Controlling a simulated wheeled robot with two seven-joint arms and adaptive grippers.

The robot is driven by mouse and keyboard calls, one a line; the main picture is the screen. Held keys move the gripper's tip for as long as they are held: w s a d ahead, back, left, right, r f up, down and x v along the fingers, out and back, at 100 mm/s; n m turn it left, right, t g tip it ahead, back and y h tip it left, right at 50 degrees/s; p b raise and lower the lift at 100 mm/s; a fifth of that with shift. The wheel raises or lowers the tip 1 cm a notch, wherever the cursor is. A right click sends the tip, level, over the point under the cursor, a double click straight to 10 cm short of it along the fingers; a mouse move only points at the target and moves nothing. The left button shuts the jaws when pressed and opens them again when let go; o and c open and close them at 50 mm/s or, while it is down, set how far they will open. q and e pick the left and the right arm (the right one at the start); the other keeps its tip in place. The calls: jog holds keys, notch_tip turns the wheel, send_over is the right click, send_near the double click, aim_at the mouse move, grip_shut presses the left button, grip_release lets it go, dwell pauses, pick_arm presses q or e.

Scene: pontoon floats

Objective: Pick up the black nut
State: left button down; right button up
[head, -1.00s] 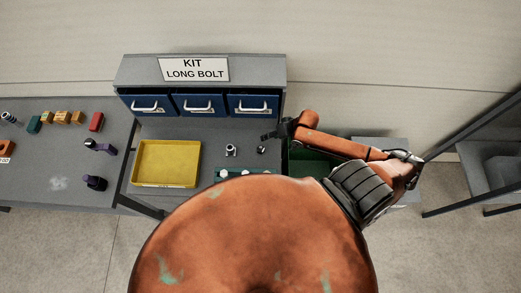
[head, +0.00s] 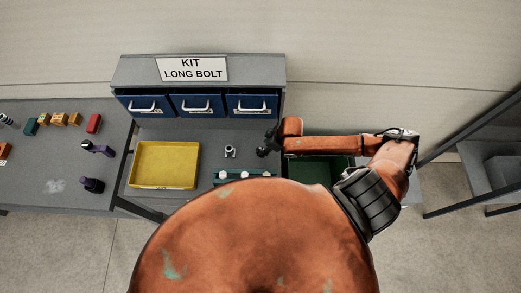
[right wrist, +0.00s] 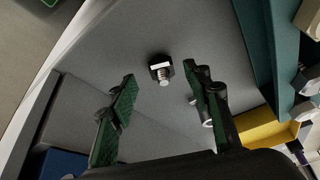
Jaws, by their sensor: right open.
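The black nut (right wrist: 159,68) shows in the right wrist view on the grey bench top, with a silver threaded piece at its middle. My right gripper (right wrist: 160,80) is open, its two green-padded fingers to either side of the nut in the picture. I see no contact between fingers and nut. In the head view my right gripper (head: 267,147) hangs over the bench right of a silver fitting (head: 230,151). There the nut cannot be told apart from the dark fingers. My left gripper is not in view.
A yellow tray (head: 165,165) lies left on the bench, and a teal rack (head: 228,179) with white-topped pieces is at its front. Blue drawers (head: 200,104) stand behind. A green bin (head: 308,168) is to the right, under my forearm. A side table (head: 55,150) holds several parts.

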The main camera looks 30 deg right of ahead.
aim_at(262, 149)
jog(key=shift+x, duration=1.6)
jog(key=shift+a+r, duration=0.1)
jog(key=shift+a, duration=0.1)
grip_shut()
